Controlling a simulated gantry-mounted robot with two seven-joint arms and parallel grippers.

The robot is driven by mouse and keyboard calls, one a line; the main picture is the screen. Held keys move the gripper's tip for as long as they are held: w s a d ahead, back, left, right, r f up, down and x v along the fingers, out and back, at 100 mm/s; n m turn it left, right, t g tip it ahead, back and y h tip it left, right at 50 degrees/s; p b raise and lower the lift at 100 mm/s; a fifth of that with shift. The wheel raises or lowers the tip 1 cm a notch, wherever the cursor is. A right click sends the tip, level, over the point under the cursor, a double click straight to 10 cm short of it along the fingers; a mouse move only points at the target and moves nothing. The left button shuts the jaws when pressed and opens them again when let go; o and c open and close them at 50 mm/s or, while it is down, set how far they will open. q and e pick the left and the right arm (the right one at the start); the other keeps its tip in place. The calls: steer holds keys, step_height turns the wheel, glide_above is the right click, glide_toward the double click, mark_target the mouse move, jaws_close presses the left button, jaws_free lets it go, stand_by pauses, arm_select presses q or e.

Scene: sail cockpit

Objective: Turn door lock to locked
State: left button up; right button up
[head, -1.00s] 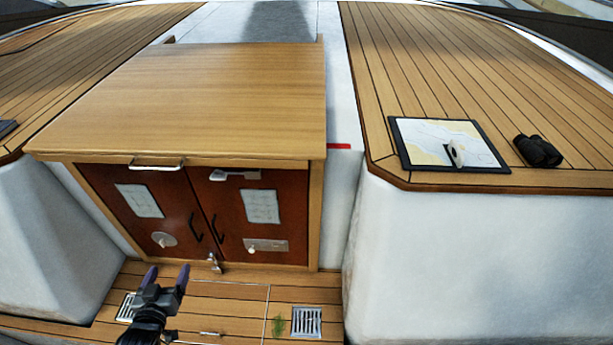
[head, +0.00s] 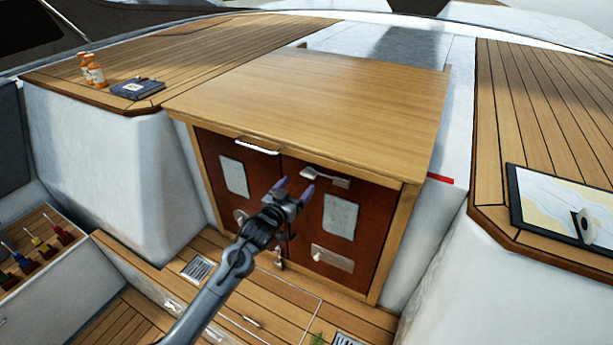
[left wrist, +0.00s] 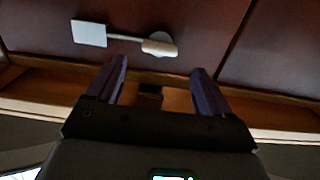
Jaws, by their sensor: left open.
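The cabinet has two dark red-brown doors. A silver lever fitting (head: 327,178) sits near the top of the right door (head: 372,235); in the left wrist view this looks like the pale lever with a round base and flat plate (left wrist: 120,37). A metal plate with a small knob (head: 332,258) is lower on that door. I cannot tell for certain which is the lock. My left gripper (head: 292,188) is open and empty in front of the doors near their middle seam, just left of the lever. Its fingers (left wrist: 160,72) touch nothing I can make out. My right gripper is out of view.
The wooden cabinet top (head: 320,110) overhangs the doors, with a metal handle (head: 257,146) at its front edge. A chart board (head: 550,205) lies on the right bench. Orange bottles (head: 93,72) and a dark book (head: 138,89) are on the left bench. Tools (head: 42,246) stand at lower left.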

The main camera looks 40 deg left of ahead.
mark_target(307, 176)
arm_select(q)
steer(key=shift+w+a+p, duration=0.1)
steer(key=shift+w+a, duration=0.05)
steer(key=shift+w, duration=0.85)
steer(key=shift+w+a+p, duration=0.1)
steer(key=shift+w+a, duration=0.1)
steer(key=shift+w, duration=0.85)
steer(key=shift+w+a+p, duration=0.1)
steer(key=shift+w+a, duration=0.05)
steer(key=shift+w, duration=0.85)
steer(key=shift+c, duration=0.5)
jaws_close()
